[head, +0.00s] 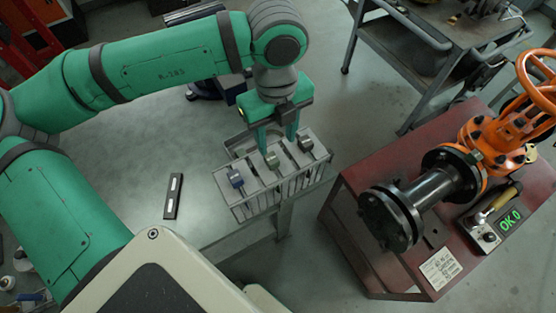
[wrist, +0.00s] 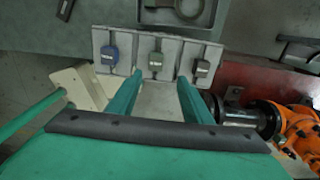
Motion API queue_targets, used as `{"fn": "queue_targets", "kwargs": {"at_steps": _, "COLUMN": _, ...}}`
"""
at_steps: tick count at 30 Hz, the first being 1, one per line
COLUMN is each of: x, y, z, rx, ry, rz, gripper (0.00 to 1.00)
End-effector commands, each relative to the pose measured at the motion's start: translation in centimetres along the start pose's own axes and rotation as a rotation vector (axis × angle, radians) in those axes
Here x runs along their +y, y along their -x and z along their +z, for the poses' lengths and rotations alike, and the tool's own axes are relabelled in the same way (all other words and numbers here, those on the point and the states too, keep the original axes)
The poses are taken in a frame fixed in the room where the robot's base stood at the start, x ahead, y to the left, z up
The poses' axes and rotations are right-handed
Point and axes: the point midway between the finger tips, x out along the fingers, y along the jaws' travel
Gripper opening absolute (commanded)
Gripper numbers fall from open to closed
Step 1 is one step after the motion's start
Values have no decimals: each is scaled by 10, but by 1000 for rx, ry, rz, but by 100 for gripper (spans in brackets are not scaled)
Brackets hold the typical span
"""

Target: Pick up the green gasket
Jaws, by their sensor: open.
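A grey rack (head: 285,195) with slotted sides stands at the table's edge and holds three tabbed parts in a row. The left tab is blue (head: 236,180). The middle one looks dull grey-green and seems to be the green gasket (head: 271,160); it also shows in the wrist view (wrist: 156,60). The right tab is greyish tan (head: 305,143). The gasket bodies are hidden in the rack. My gripper (head: 277,142) is open and empty above the rack. In the wrist view its fingertips (wrist: 160,75) lie to either side of the middle tab; contact cannot be told.
A grey tray (wrist: 210,10) with a ring-shaped part (wrist: 187,8) lies behind the rack. A black bar (head: 172,196) lies on the table (head: 195,225). To the right, a red stand (head: 350,235) carries the orange valve (head: 490,140) and its dark flanged pipe (head: 400,205).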

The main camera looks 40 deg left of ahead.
Motion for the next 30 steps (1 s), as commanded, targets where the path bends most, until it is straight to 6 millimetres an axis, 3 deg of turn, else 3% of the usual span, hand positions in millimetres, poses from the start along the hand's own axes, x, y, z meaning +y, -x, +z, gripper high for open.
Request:
{"fn": "queue_targets", "kwargs": {"at_steps": 3, "x": 2, "y": -18, "z": 1, "rx": 1, "ry": 5, "rz": 1, "gripper": 45}}
{"fn": "queue_targets", "kwargs": {"at_steps": 11, "x": 1, "y": -36, "z": 2, "rx": 0, "ry": 4, "rz": -1, "gripper": 45}}
{"fn": "queue_targets", "kwargs": {"at_steps": 21, "x": 2, "y": -78, "z": 9, "rx": 1, "ry": 2, "rz": -1, "gripper": 45}}
{"fn": "queue_targets", "kwargs": {"at_steps": 30, "x": 2, "y": -85, "z": 9, "rx": -1, "ry": 3, "rz": -2, "gripper": 45}}
